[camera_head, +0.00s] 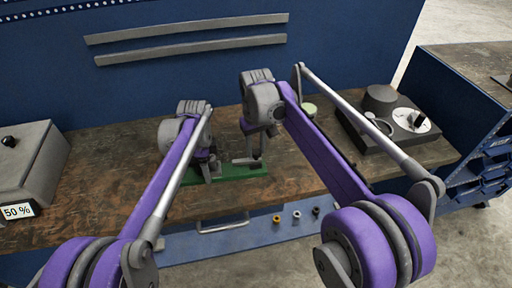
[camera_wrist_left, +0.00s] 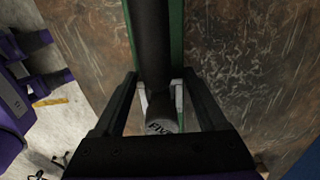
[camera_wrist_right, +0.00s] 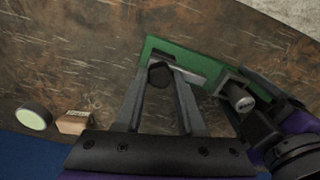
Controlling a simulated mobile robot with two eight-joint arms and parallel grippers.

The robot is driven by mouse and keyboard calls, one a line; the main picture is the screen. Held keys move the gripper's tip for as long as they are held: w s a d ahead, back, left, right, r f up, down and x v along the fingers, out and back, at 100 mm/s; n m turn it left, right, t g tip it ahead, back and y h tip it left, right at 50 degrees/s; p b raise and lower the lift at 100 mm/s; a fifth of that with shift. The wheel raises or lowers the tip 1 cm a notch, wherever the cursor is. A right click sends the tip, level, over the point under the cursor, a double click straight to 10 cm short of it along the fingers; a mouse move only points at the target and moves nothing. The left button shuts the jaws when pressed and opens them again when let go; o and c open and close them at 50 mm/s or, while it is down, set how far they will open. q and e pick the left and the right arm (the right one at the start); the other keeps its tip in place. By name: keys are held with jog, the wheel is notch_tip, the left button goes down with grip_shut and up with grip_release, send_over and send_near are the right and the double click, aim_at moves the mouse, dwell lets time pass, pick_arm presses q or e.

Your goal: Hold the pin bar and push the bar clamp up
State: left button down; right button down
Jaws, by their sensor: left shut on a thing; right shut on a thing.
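The same lettered cylinder shows in the right wrist view (camera_wrist_right: 238,98). My right gripper (camera_wrist_right: 162,74) is shut on a dark round-ended part (camera_wrist_right: 160,75), beside a grey flat bar (camera_wrist_right: 185,73) over the plate. I cannot tell for sure which part is the pin bar and which the bar clamp.
A grey box (camera_head: 32,160) with a "50 %" display stands at the left. A black device (camera_head: 395,125) with a dial stands at the right. A pale green-topped round thing (camera_wrist_right: 33,117) and a small brown block (camera_wrist_right: 75,122) stand behind the plate.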

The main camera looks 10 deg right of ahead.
aim_at(238, 161)
dwell(0.3)
jog(key=a, duration=0.5)
jog(key=shift+w+a, duration=0.2)
jog(key=shift+a, duration=0.15)
jog(key=c, duration=0.5)
grip_release()
jog(key=shift+d, duration=0.1)
notch_tip(238, 161, up, 12)
